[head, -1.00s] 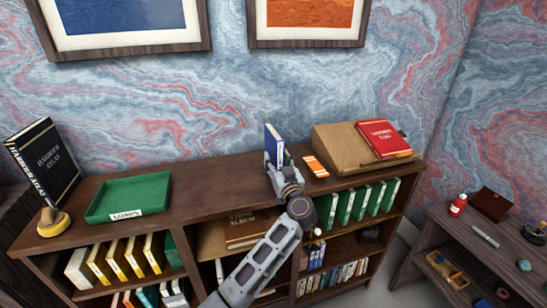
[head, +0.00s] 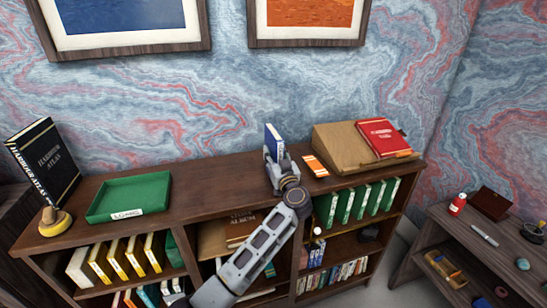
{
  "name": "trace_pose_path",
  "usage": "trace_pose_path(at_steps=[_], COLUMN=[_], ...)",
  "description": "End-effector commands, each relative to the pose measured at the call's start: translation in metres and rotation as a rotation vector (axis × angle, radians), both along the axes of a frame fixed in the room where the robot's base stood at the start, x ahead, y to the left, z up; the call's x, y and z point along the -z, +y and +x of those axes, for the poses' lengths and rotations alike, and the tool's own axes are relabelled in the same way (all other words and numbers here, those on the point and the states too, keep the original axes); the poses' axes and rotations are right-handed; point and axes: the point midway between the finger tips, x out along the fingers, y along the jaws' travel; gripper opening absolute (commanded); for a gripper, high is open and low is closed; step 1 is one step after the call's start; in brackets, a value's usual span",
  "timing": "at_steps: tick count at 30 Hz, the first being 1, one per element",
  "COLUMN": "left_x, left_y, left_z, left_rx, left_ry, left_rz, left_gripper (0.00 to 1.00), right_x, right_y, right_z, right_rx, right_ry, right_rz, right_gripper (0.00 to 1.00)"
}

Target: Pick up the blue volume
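The blue volume (head: 274,138) stands upright on top of the bookcase, near the back edge and right of the middle. It has a blue cover and pale pages. My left gripper (head: 276,156) is at the lower part of the volume, with its fingers around it. The fingers hide the volume's foot. Whether they press on it or stand a little apart is too small to tell. My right gripper is not in view.
A wooden slanted stand (head: 337,146) with a red book (head: 383,138) and an orange-and-white card (head: 315,165) are right of the volume. A green tray (head: 128,196) and the dark Harbour Atlas (head: 46,160) are at the left. The top between tray and gripper is clear.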

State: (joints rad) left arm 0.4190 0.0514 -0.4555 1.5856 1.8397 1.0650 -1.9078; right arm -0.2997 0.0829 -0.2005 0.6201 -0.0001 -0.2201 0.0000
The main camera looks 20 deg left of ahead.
Motion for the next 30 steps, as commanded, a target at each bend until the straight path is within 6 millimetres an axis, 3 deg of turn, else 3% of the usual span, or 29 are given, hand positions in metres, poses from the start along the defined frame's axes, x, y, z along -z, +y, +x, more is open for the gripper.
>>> trace_pose_path(at_steps=[1, 8, 22, 30], left_x=[0.000, 0.000, -0.004, -0.027], left_y=[0.000, 0.000, 0.000, 0.000], left_z=[0.000, 0.000, 0.000, 0.000], left_rx=[0.000, 0.000, 0.000, 0.000], left_ry=[0.000, 0.000, -0.003, -0.005], left_rz=[0.000, 0.000, -0.001, -0.002], left_gripper=[0.29, 0.00, 0.00, 0.00], right_x=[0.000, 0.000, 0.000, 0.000], right_y=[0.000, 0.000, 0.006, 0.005], right_z=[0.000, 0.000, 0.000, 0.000], right_rx=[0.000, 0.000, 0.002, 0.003], right_ry=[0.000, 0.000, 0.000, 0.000], right_rz=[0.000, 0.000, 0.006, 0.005], right_gripper=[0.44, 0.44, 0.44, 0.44])
